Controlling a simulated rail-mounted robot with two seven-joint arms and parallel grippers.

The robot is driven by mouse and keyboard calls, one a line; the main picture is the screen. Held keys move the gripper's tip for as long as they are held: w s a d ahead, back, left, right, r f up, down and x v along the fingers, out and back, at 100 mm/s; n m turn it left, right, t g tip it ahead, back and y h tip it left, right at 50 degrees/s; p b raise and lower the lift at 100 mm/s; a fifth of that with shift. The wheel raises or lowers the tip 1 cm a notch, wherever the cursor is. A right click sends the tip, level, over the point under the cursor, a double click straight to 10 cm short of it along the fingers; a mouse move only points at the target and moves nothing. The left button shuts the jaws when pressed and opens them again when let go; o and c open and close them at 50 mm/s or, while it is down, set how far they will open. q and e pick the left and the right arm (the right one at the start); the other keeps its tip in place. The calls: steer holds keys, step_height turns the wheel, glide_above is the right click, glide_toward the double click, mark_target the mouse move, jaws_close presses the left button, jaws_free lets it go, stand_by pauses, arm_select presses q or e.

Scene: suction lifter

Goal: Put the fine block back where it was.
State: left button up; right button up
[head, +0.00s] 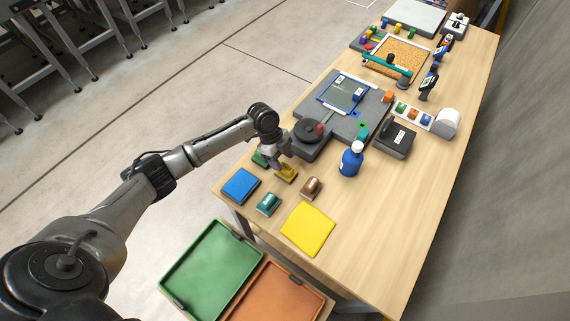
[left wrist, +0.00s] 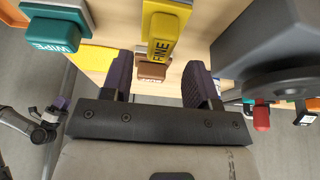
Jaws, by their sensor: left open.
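The fine block (head: 286,174) is yellow and sits on the table by its near left corner, just below my left gripper (head: 280,160). In the left wrist view the fine block (left wrist: 165,35) shows its FINE label ahead of the fingers. My left gripper (left wrist: 158,82) is open there, its two dark fingers apart. I cannot tell whether they touch the block. Part of an arm with a small gripper, seemingly my right one (left wrist: 52,112), shows at the left edge of the wrist view; its jaws are too small to read.
A teal WIPE block (head: 268,203) and a brown block (head: 311,187) stand close by. A green block (head: 260,158), blue pad (head: 240,184) and yellow cloth (head: 308,228) lie around. The grey lifter base (head: 318,148) and a blue bottle (head: 350,160) are beyond.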

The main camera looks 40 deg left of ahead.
arm_select(q)
steer(key=v, duration=0.8)
steer(key=shift+r, duration=0.3)
stand_by(0.8)
stand_by(0.4)
